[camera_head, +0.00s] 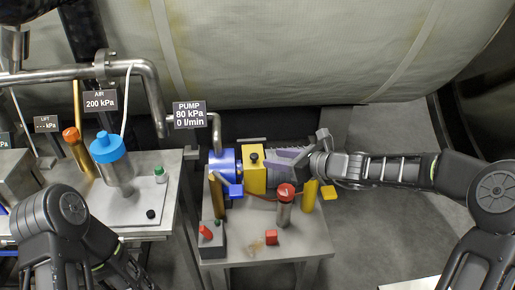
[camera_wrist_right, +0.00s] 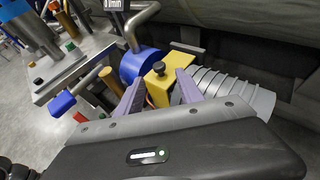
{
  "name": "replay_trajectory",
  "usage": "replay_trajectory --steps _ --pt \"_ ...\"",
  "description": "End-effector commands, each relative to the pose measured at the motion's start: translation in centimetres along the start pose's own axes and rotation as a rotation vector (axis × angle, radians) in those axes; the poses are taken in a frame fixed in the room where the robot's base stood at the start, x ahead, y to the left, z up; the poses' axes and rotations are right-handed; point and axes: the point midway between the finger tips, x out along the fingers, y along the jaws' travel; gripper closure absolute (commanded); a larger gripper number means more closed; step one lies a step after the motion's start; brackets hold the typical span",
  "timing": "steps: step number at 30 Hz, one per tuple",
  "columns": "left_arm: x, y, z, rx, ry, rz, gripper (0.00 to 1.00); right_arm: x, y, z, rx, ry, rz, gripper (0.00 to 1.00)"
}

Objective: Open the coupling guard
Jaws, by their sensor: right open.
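The coupling guard is a yellow cover (camera_head: 255,180) with a black knob (camera_head: 253,157) on top. It sits between the blue pump body (camera_head: 222,163) and the grey ribbed motor, and appears closed. My right gripper (camera_head: 274,157) reaches in from the right, with its purple fingers by the guard's right side. In the right wrist view the guard (camera_wrist_right: 159,90) and knob (camera_wrist_right: 158,67) show between and beyond the two spread fingers (camera_wrist_right: 159,76), which hold nothing. Contact cannot be told. My left arm shows at lower left; its gripper is out of frame.
A red-capped cylinder (camera_head: 285,205), yellow posts with blue and yellow handles, a red-lever box (camera_head: 211,240) and a red block (camera_head: 271,237) crowd the steel table (camera_head: 300,240). A pipe and PUMP sign (camera_head: 189,115) stand behind. A second bench (camera_head: 150,195) is at left.

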Motion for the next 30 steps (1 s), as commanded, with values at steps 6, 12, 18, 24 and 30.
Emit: replay_trajectory --steps 6,12,18,24,30 --pt "0.0 0.0 0.1 0.000 -0.002 0.000 1.00 0.0 0.0 0.0 0.000 0.000 0.000 0.56" --pt "0.0 0.0 0.1 0.000 -0.001 0.000 1.00 0.7 0.0 0.0 0.000 -0.001 0.002 0.56" --pt "0.1 -0.1 0.1 0.000 -0.001 0.000 1.00 3.3 0.1 0.0 0.000 -0.001 0.003 0.56" --pt "0.1 0.0 0.1 0.000 -0.001 0.000 1.00 6.3 0.1 0.0 0.000 0.000 0.002 0.56" --pt "0.0 0.0 0.1 0.000 -0.001 0.000 1.00 7.8 0.0 0.0 0.000 0.001 0.001 0.56"
